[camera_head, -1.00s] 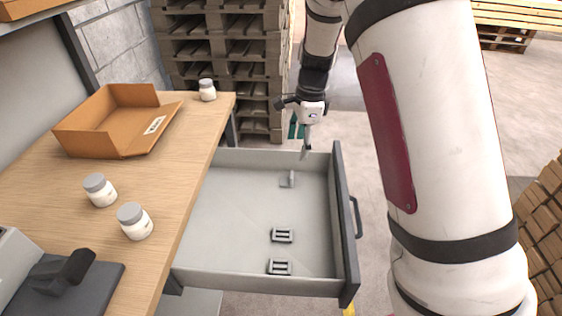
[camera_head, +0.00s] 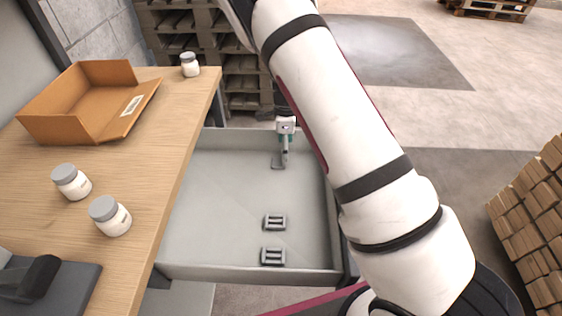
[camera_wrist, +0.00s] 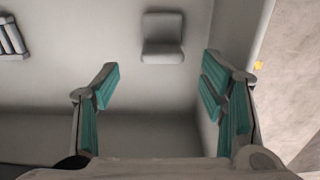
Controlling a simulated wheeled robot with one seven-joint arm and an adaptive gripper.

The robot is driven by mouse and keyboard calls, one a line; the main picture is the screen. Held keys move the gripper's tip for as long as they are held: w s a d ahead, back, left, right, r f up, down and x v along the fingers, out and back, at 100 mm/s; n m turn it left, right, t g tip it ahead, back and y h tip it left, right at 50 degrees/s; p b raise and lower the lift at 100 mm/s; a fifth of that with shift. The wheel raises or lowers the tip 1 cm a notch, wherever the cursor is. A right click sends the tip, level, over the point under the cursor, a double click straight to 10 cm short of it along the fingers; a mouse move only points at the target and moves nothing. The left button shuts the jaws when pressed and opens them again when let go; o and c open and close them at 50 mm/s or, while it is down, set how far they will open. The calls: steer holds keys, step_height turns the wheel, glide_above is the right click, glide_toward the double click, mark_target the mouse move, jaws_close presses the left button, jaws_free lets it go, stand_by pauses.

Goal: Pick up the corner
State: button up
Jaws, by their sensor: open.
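The corner, a small grey L-shaped piece (camera_head: 277,163), lies in the open grey drawer (camera_head: 225,180), near its far end. It also shows at the top of the wrist view (camera_wrist: 163,35), with one flat face and a lip toward me. My gripper (camera_head: 284,153) points down into the drawer and partly overlaps the corner in the head view. In the wrist view the green-padded fingers (camera_wrist: 160,85) are wide apart with nothing between them. The corner is ahead of the fingertips there, apart from both. Exact height above the drawer floor cannot be told.
Two grey slotted pieces (camera_head: 274,222) (camera_head: 273,256) lie in the drawer's near part. The drawer walls stand around them. The wooden table (camera_head: 140,165) on the left holds an open cardboard box (camera_head: 60,125) and white jars (camera_head: 110,216). Stacked cartons (camera_head: 530,215) stand at right.

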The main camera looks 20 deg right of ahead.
mark_target(279, 160)
steer(key=shift+w+f+b, duration=0.15)
steer(key=shift+f+b, duration=0.2)
steer(key=shift+f, duration=2.4)
steer(key=c, duration=1.1)
